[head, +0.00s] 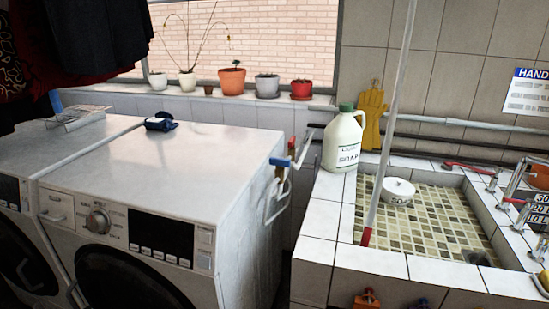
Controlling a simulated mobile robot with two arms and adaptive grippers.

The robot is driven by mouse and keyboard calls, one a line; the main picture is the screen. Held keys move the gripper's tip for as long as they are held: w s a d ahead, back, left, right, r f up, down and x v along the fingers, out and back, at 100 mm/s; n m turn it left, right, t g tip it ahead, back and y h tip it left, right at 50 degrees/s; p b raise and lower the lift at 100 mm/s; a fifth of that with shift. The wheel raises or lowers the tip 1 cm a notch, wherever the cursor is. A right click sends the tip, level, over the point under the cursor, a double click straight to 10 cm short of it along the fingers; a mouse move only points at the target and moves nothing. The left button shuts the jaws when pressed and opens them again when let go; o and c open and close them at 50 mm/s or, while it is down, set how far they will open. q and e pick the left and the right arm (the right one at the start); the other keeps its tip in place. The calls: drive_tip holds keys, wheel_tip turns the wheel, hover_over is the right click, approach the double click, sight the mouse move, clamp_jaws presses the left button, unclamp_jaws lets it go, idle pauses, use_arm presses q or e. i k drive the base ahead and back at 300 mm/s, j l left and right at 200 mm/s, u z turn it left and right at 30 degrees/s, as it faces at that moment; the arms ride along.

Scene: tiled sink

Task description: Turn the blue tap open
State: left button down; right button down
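A tap with a blue lever handle (280,162) sits at the back right corner of the front washing machine, in the gap before the sink. Its handle points left, towards the machine top. A tap with a red handle (291,146) is just behind it. A small blue part (418,303) also shows below the sink's front edge, cut by the picture's bottom; I cannot tell what it is. Neither of my grippers is in the head view.
The washing machine (160,165) has a mostly bare top. The tiled sink (370,261) holds a white pot (397,191) and a leaning pole (390,110). A soap jug (342,140) stands on its back left corner. An orange part (366,298) shows below the front edge.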

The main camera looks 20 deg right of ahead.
sight(279, 162)
drive_tip(key=i+l, duration=0.15)
drive_tip(key=i+l+z, duration=0.15)
drive_tip(key=z, duration=0.25)
drive_tip(key=i+z, duration=0.4)
